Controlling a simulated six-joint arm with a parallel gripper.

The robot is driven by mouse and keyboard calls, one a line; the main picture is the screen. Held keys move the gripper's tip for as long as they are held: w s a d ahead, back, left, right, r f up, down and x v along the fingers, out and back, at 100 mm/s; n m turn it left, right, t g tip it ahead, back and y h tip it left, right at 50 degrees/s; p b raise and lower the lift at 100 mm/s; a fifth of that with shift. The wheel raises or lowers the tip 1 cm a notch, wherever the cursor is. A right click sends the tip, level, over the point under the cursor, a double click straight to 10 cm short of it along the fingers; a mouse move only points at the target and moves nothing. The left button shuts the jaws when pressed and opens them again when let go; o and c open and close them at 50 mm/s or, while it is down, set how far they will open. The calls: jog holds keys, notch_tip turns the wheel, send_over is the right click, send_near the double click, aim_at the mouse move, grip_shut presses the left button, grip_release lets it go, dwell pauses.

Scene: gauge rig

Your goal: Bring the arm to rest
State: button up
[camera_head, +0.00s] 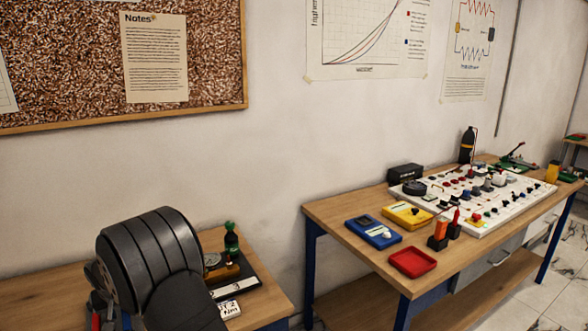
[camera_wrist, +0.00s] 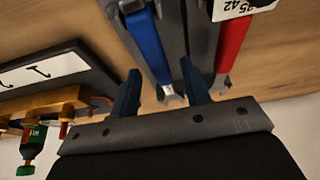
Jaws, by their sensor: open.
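My gripper (camera_wrist: 160,68) is open in the wrist view, with its two dark fingers apart. A blue-handled wrench (camera_wrist: 147,45) shows between and beyond the fingers, its metal open end near them. I cannot tell whether it touches a finger, but the jaws are not closed on it. A red-handled tool (camera_wrist: 232,42) lies to its right. In the head view my dark arm (camera_head: 150,262) is over the left bench, and the gripper is hidden behind it.
A rig with a green-capped bottle (camera_head: 231,238) stands on the left wooden bench (camera_head: 262,300). A gap separates it from the right table, which holds a white panel (camera_head: 490,212), blue meter (camera_head: 373,232), yellow meter (camera_head: 407,215) and red tray (camera_head: 412,262).

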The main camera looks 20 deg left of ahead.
jog(key=shift+w+a+f, duration=0.1)
jog(key=shift+w+f, duration=0.05)
jog(key=shift+f, duration=0.2)
jog(key=v, duration=1.7)
jog(key=x, duration=1.7)
jog(key=shift+f, duration=0.25)
notch_tip(320, 180, up, 8)
jog(key=shift+f, duration=0.1)
jog(key=w+d+m, duration=0.3)
jog(key=d, duration=0.8)
jog(key=shift+w+t+h, duration=0.25)
jog(key=shift+t+h, duration=0.15)
